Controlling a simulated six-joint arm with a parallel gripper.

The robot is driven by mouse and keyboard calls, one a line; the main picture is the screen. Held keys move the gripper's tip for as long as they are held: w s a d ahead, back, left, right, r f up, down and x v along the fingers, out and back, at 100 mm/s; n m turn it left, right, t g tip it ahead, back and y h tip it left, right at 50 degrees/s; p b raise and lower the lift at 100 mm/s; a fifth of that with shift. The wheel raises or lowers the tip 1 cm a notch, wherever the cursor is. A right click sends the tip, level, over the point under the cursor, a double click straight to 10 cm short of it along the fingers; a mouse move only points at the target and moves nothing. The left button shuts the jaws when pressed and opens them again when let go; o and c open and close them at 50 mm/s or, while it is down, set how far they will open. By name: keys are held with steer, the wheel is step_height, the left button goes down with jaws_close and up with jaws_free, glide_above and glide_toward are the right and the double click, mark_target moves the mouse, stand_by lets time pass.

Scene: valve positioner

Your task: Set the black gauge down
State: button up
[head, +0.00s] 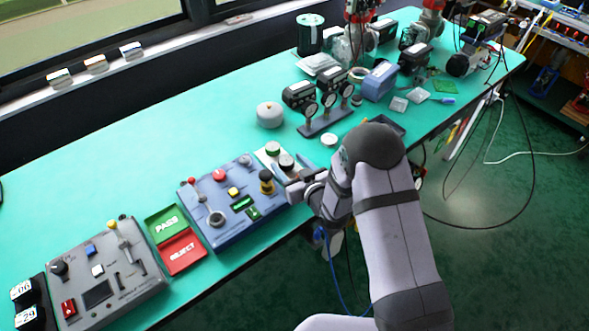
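A round black gauge (286,160) with a pale face shows at the tips of my gripper (288,170), over the lower end of a small white plate (262,155). A similar gauge with a dark green top (272,148) stands on that plate, just up and left of it. My gripper reaches in from the right, with its fingers beside the black gauge. The view is too small to tell whether the fingers press on the gauge, or whether it touches the plate. My wrist and arm hide the table to the right.
A blue control box (232,221) with knobs lies just left of my gripper. Green PASS (167,223) and red REJECT (183,251) trays and a grey control box (105,289) lie farther left. A rack of gauges (325,122) and a grey domed object (270,115) stand behind. The rear left table is clear.

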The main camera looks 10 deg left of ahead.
steer(key=shift+s+d+r, duration=0.1)
steer(key=shift+s+r, duration=0.05)
steer(key=b+v, duration=0.1)
steer(key=v, duration=1)
steer(key=shift+s+d+r+b, duration=0.15)
steer(key=shift+s+r+b, duration=0.05)
steer(key=shift+r+b, duration=0.1)
steer(key=shift+d, duration=0.1)
steer(key=shift+w+d+f+h, duration=0.15)
steer(key=shift+d+h, duration=0.1)
steer(key=shift+h, duration=0.15)
steer(key=s+d+f+m+g+h, duration=0.1)
steer(key=s+d+m+g+h, duration=0.15)
steer(key=d, duration=0.35)
steer(key=s+d+f+m+g+h, duration=0.1)
steer(key=d+g+h, duration=0.25)
steer(key=d, duration=0.25)
steer(key=s+d+r+m+g, duration=0.1)
steer(key=s+d+r+g, duration=0.1)
steer(key=s, duration=0.7)
steer(key=s+d+r+m+g+h, duration=0.1)
steer(key=s+d+r+m+g, duration=0.1)
steer(key=s, duration=0.7)
steer(key=shift+d+g, duration=0.45)
steer(key=shift+g, duration=0.65)
